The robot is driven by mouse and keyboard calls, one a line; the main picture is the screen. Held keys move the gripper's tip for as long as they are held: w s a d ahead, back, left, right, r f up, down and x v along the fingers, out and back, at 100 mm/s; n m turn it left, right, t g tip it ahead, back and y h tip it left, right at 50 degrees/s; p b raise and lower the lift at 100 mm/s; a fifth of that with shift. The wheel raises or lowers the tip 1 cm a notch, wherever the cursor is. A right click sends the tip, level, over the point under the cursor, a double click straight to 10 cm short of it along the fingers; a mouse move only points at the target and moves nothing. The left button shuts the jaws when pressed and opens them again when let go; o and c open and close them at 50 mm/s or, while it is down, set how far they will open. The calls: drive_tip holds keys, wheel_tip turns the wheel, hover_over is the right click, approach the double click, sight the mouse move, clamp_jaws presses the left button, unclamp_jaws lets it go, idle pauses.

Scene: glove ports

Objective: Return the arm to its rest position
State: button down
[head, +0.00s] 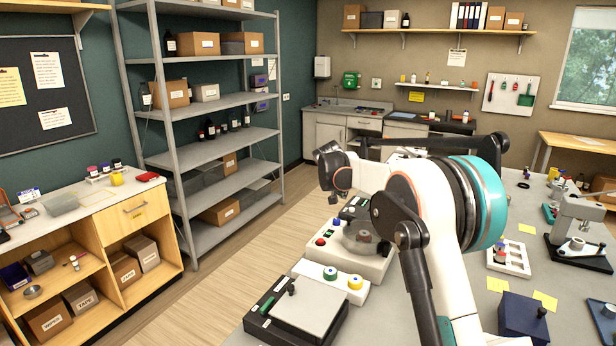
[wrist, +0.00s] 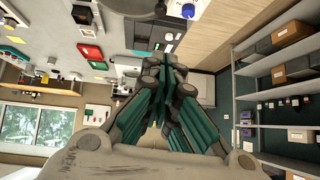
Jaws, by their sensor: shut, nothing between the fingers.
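My gripper (wrist: 166,62) shows in the wrist view with its dark fingers drawn together and nothing between them. It is in the air, clear of any surface I can see. In the head view my white arm with a teal band is folded up over the grey workbench (head: 408,294). The fingertips are hard to make out in the head view. The wrist view looks across the room with the picture turned over, so the window is low on the left and the metal shelving on the right.
A press (head: 580,225) and a white vial rack (head: 508,257) are at right. The wooden floor (head: 210,290) is clear.

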drive_tip(key=s+d+r+n+y+b, duration=0.1)
drive_tip(key=s+r+n+b, duration=0.15)
drive_tip(key=s, duration=1.35)
drive_tip(key=s+r+n+y+b, duration=0.1)
drive_tip(key=s+r+b, duration=0.2)
drive_tip(key=s, duration=1.2)
drive_tip(key=s+f+n+b, duration=0.1)
drive_tip(key=s+f, duration=0.4)
drive_tip(key=s, duration=0.4)
drive_tip(key=s+a+f+n+y+b, duration=0.1)
drive_tip(key=s+f+b, duration=0.1)
drive_tip(key=s+f, duration=0.3)
drive_tip(key=s+a+f+n+y+b, duration=0.1)
drive_tip(key=s+f, duration=0.4)
drive_tip(key=s, duration=0.8)
drive_tip(key=shift+s+f+g+b, duration=0.25)
drive_tip(key=shift+g+b, duration=0.05)
drive_tip(key=shift+g, duration=0.1)
drive_tip(key=shift+n, duration=0.25)
